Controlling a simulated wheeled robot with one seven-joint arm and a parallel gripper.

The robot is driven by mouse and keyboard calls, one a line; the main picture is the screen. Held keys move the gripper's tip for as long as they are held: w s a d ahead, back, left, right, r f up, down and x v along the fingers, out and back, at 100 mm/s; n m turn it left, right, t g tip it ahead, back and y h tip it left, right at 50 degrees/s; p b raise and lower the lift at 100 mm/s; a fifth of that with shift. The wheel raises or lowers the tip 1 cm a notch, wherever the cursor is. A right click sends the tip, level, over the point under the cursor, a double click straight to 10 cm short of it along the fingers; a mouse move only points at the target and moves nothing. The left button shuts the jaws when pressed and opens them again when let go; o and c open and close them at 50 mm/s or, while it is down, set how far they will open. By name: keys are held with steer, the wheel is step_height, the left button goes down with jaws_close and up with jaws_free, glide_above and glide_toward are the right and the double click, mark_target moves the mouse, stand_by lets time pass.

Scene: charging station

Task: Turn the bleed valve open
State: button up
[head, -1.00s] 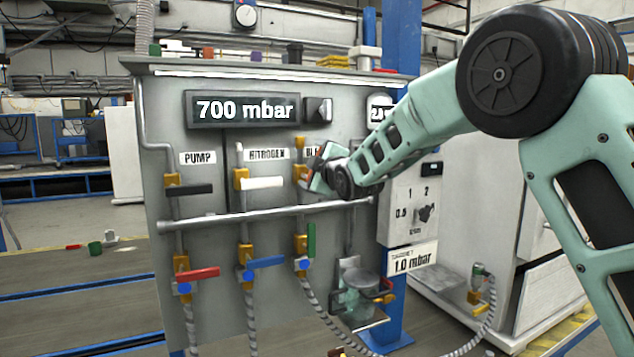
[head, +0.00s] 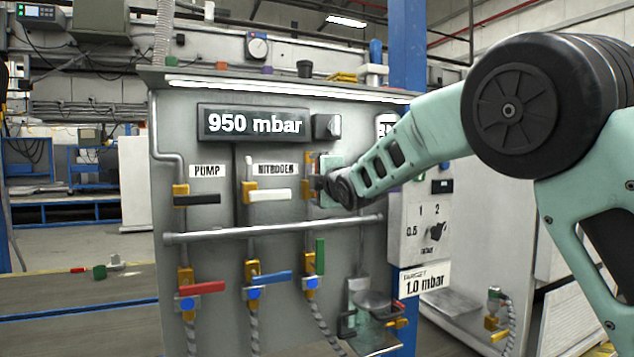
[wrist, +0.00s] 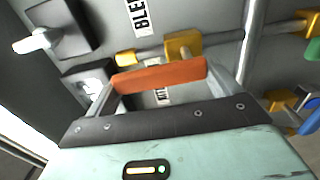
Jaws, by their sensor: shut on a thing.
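The brass body of the bleed valve (head: 308,187) is on the panel, right of the nitrogen valve. The BLEED label is covered in the head view and partly shows in the wrist view (wrist: 138,15). The display (head: 252,123) reads 950 mbar.
The nitrogen valve's white handle (head: 269,195) and the pump valve's black handle (head: 197,199) lie level to the left. A horizontal pipe (head: 270,229) runs below them. Lower valves have red (head: 200,300), blue (head: 271,277) and green (head: 320,251) handles. A target card (head: 425,280) reads 1.0 mbar.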

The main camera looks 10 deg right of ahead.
steer(key=o, duration=1.1)
steer(key=shift+o, duration=0.2)
steer(key=shift+s, duration=0.15)
steer(key=s+d+b, duration=0.3)
steer(key=s, duration=1.3)
steer(key=shift+s+d, duration=0.2)
steer(key=shift+s, duration=0.2)
